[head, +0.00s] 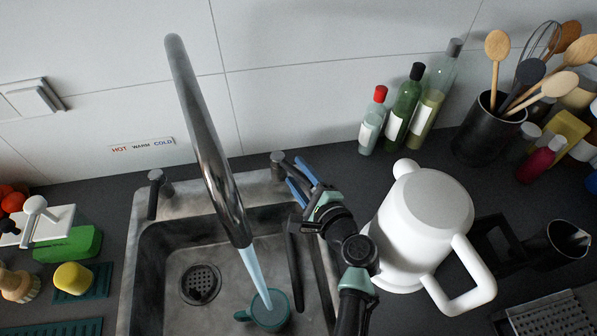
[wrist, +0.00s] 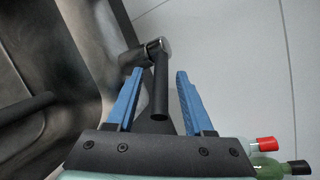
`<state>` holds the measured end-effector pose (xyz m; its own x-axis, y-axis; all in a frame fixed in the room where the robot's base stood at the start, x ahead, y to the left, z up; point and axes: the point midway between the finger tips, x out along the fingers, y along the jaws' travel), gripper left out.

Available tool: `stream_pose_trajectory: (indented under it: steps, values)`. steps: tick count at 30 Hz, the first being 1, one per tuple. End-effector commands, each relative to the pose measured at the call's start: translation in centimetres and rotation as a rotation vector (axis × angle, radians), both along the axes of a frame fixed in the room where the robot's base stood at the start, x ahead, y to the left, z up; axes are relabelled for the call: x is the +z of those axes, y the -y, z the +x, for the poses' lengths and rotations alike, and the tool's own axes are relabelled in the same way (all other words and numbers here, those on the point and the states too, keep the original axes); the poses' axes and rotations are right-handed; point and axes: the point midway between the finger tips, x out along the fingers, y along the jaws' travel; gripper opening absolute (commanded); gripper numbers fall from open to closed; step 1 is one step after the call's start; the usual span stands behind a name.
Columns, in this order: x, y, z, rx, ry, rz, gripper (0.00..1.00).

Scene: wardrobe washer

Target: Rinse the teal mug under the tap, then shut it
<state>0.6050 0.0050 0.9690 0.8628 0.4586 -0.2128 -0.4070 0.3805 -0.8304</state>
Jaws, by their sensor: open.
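The teal mug (head: 268,312) stands in the sink basin (head: 165,262), under the spout. A stream of water (head: 257,275) runs from the tap spout (head: 205,135) into it. A right-hand tap handle (head: 278,160) is at the sink's back edge, and a left-hand handle (head: 155,188) stands across from it. My gripper (head: 297,172) is open beside the right-hand handle. In the wrist view its blue fingers (wrist: 160,75) stand on either side of that handle's black lever (wrist: 160,92), with gaps showing. The mug is not seen in the wrist view.
A large white jug-like vessel (head: 415,225) stands close to the right of my arm. Bottles (head: 404,110) and a utensil pot (head: 485,135) are behind it. A HOT WARM COLD label (head: 143,146) is on the wall. Sponges (head: 73,277) lie at the left.

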Motion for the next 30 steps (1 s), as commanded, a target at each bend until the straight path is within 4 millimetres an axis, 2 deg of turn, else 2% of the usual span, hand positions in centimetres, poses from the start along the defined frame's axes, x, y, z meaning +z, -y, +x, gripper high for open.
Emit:
stream_pose_trajectory:
  steps: [10, 18, 30]
  values:
    - [-0.08, -0.23, 0.38, 0.0, 0.0, -0.001, 0.5]
    - [-0.08, -0.21, 0.36, 0.0, 0.0, -0.001, 0.02]
    - [-0.09, -0.21, 0.34, 0.0, 0.0, -0.001, 0.0]
